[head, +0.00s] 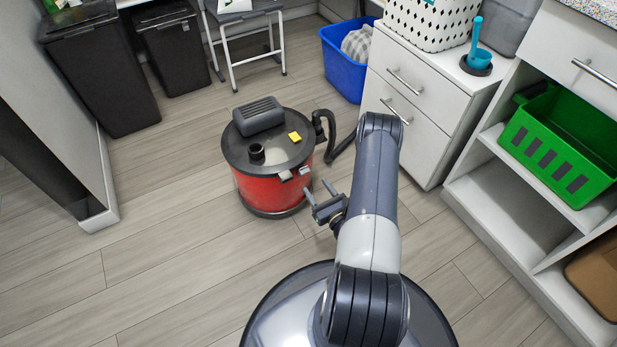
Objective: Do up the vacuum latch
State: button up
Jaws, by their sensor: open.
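The vacuum (268,176) is a red drum with a dark lid, standing upright on the floor ahead of my arm. A small light-coloured latch (304,171) sits at the lid's right front edge, with another pale patch beside it. Whether the latch is fastened is too small to tell. I cannot tell whether a finger touches the drum.
A dark hose (338,147) curves from the vacuum's right side toward the white drawer cabinet (419,110). A blue tub (341,70) stands behind. Open shelves with a green crate (557,150) line the right. The wood floor at left and front is clear.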

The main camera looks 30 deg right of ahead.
aim_at(305, 170)
jog(key=w+b, duration=0.1)
jog(key=w, duration=0.5)
jog(key=shift+w+a, duration=0.1)
jog(key=c, duration=1)
jog(key=shift+w+r+g+p, duration=0.15)
jog(key=shift+r+g+p, duration=0.15)
jog(key=shift+r+p, duration=0.05)
jog(key=shift+w+g+p, duration=0.2)
jog(key=shift+g+p, duration=0.1)
jog(key=shift+g, duration=0.1)
jog(key=o, duration=1)
